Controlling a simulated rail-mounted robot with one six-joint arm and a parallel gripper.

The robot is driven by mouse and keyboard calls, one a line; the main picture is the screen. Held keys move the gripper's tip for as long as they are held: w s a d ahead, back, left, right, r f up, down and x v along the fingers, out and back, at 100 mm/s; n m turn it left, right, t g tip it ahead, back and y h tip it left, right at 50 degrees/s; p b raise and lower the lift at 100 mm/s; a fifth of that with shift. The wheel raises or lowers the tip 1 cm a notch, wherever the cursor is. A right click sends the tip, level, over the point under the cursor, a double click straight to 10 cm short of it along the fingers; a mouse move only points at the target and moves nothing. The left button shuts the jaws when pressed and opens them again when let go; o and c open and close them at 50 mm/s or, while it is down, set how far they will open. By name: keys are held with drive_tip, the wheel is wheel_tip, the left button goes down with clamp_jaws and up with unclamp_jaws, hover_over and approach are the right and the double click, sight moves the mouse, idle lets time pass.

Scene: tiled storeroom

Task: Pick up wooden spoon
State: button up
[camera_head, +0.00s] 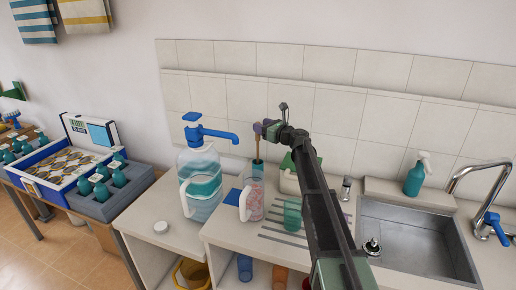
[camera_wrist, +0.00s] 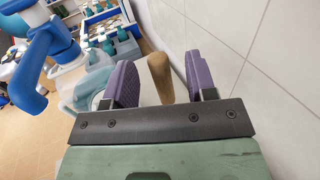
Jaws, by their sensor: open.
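The wooden spoon (camera_head: 257,146) stands upright in a blue-green cup (camera_head: 257,169) on the counter by the tiled wall, and only its handle shows. In the wrist view the rounded handle end of the spoon (camera_wrist: 160,78) is between the two purple fingers. My gripper (camera_head: 262,128) is at the top of the handle. In the wrist view my gripper (camera_wrist: 158,72) is open, with a gap between the handle and each finger. The spoon's lower end is hidden in the cup.
A large water jug (camera_head: 201,186) with a blue pump (camera_head: 208,132) stands just left. A clear pitcher (camera_head: 253,203) and a green glass (camera_head: 292,215) are in front. A green-and-white box (camera_head: 289,180) is close on the right. The tiled wall (camera_wrist: 262,50) is close behind.

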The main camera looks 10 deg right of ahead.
drive_tip(key=x, duration=0.4)
drive_tip(key=shift+w+a, duration=0.15)
drive_tip(key=shift+a, duration=0.1)
clamp_jaws()
drive_tip(key=shift+r, duration=0.1)
